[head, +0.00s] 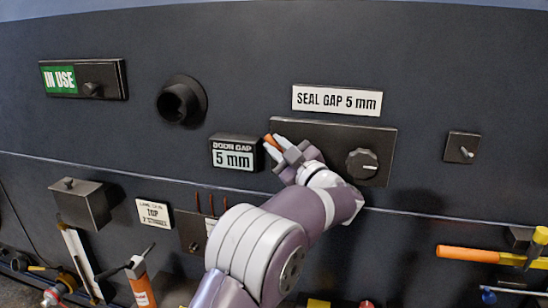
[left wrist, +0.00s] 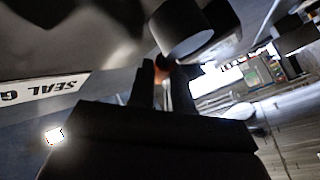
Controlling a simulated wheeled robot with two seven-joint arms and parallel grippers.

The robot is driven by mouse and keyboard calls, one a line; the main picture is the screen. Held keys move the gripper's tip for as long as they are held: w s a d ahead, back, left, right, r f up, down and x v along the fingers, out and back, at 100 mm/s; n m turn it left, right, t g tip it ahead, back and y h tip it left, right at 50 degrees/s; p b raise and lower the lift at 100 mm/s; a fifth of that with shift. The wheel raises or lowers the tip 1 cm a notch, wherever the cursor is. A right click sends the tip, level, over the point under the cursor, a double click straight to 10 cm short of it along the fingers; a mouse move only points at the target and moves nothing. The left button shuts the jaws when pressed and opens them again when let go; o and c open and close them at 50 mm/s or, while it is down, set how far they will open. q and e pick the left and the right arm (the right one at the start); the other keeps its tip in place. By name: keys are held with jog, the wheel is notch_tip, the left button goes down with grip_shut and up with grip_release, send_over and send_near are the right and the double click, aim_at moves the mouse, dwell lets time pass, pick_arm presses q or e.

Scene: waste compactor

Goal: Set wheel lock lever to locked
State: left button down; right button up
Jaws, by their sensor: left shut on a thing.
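My left gripper (head: 277,149) is at the left end of the dark panel (head: 330,131) under the SEAL GAP 5 mm sign. Its fingers are closed around a small orange piece (head: 269,140), which looks like the tip of a lever. In the left wrist view the orange piece (left wrist: 163,72) shows between the two dark fingers (left wrist: 166,85). The gripper hides most of the lever, and no wheel lock label is readable, so its setting cannot be told. My right gripper is not in view.
A round knob (head: 362,164) is right of my wrist on the same panel. The DOOR GAP 5 mm box (head: 234,153) stands close left of the gripper. A round black port (head: 182,101) protrudes further left, and a small switch (head: 462,147) is at right. An orange-handled hammer (head: 470,254) is lower right.

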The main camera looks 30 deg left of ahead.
pick_arm(q)
jog(key=d+m+t+b, duration=0.1)
jog(key=m+t+b, duration=0.2)
jog(key=d+m+t+b, duration=0.2)
jog(key=m+b, duration=0.2)
jog(key=w+d+r+m+t+y+b, duration=0.1)
jog(key=m+t+b, duration=0.2)
jog(key=shift+d+m+t, duration=0.25)
jog(key=shift+m+t, duration=0.05)
jog(key=shift+r, duration=0.15)
jog(key=c, duration=1.3)
grip_release()
jog(key=shift+c, duration=0.2)
jog(key=shift+w+a, duration=0.15)
jog(key=shift+w, duration=0.1)
jog(key=b+v, duration=0.6)
jog(key=v, duration=0.7)
jog(key=shift+w+a, duration=0.1)
